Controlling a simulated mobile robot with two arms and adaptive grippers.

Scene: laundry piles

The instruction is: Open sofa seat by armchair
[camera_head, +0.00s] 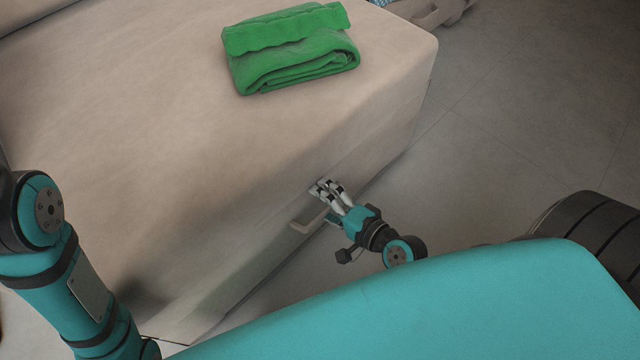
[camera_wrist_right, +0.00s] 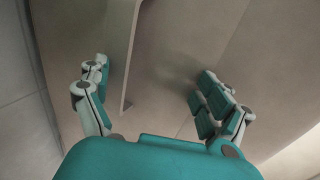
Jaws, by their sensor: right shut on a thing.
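The beige sofa seat (camera_head: 170,130) fills the left and middle of the head view, closed as a block. A beige bar handle (camera_head: 308,222) sticks out from its front face. My right gripper (camera_head: 326,190) is at this front face, right beside the handle. In the right wrist view, the handle (camera_wrist_right: 131,60) stands between the two finger sets of my right gripper (camera_wrist_right: 155,95); the jaws are shut on it, though the fingers look spread and the contact is not clear. My left arm shows at the left edge of the head view; its gripper is out of view.
A folded green cloth (camera_head: 290,50) lies on top of the seat near its far edge. Grey tiled floor (camera_head: 530,110) is free to the right of the sofa. Part of another beige item (camera_head: 430,12) shows at the top.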

